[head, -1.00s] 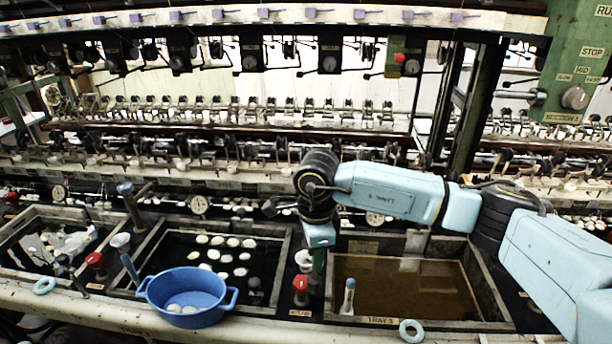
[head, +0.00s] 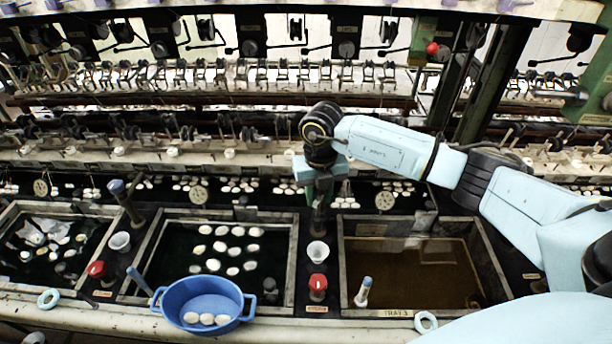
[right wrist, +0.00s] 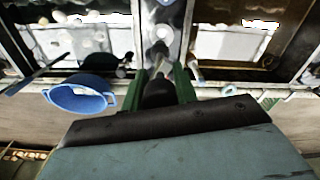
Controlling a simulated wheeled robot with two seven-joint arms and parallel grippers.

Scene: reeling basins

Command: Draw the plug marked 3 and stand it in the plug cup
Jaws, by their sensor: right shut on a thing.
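My right gripper (head: 317,203) hangs above the strip between the middle basin and the tray 3 basin. Its green fingers (right wrist: 164,82) are shut on a dark plug (right wrist: 158,92), which is partly hidden; I cannot read its number. The held plug also shows as a dark shape under the fingers in the head view (head: 318,222). A white plug cup (head: 317,252) stands below and in front of the gripper on that strip, apart from the plug. A pale round shape in the right wrist view (right wrist: 163,32) may be this cup. My left gripper is not in view.
A red knob (head: 317,285) stands just in front of the cup. The tray 3 basin (head: 345,262) holds brown water and a blue-topped bottle (head: 363,292). A blue bowl (head: 205,300) with cocoons sits at the middle basin's front. Another white cup (head: 120,242) stands farther left.

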